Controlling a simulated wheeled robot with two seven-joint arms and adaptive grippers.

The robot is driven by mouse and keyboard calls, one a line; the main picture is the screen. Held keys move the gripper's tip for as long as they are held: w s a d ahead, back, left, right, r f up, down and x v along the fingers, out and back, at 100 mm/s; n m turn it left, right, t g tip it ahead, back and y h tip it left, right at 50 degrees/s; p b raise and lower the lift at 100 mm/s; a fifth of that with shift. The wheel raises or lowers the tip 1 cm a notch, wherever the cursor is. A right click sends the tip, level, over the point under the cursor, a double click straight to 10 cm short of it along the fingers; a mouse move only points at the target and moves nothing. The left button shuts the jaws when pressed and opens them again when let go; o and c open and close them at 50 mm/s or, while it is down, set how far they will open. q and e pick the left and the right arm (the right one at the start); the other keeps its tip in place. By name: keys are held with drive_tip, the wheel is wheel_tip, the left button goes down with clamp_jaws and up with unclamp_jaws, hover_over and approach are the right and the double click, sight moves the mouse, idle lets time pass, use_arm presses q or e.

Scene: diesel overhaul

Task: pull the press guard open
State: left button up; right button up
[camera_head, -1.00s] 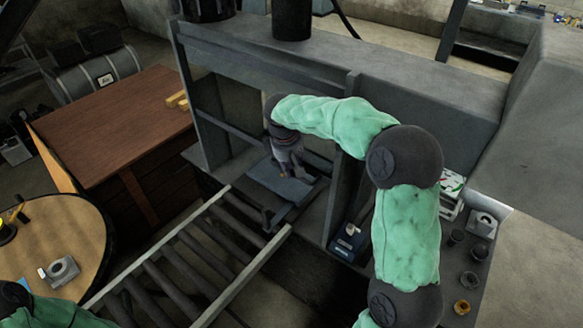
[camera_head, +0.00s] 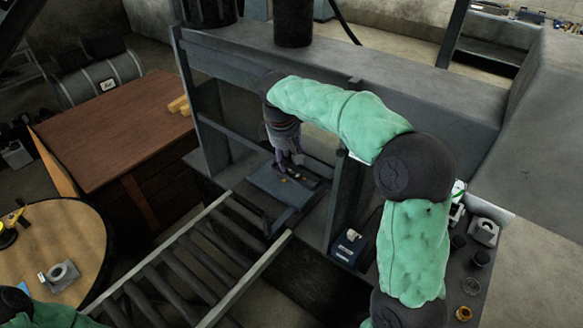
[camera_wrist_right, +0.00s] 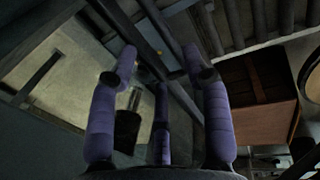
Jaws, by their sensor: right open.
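The press (camera_head: 330,62) is a grey frame with two uprights, a thick top beam and a horizontal bar (camera_head: 232,133) between the uprights. I cannot tell for sure which part is its guard; no separate panel or handle stands out. My right gripper (camera_head: 292,160) hangs inside the frame opening, above the grey press bed plate (camera_head: 262,182). Its purple fingers are spread and empty. In the right wrist view the open fingers (camera_wrist_right: 160,66) have dark bars behind them; contact is unclear. My left gripper is out of view; only green arm parts show at lower left.
A roller rack (camera_head: 180,262) runs from the press bed toward the lower left. A blue box (camera_head: 347,247) stands by the right upright. A brown table (camera_head: 110,125) and a round table (camera_head: 85,235) stand at left. Small cups (camera_head: 480,258) stand at right.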

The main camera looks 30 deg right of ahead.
drive_tip(key=r, duration=0.4)
drive_tip(key=shift+s+a+r, duration=0.15)
drive_tip(key=shift+a+r, duration=0.15)
drive_tip(key=shift+a, duration=0.1)
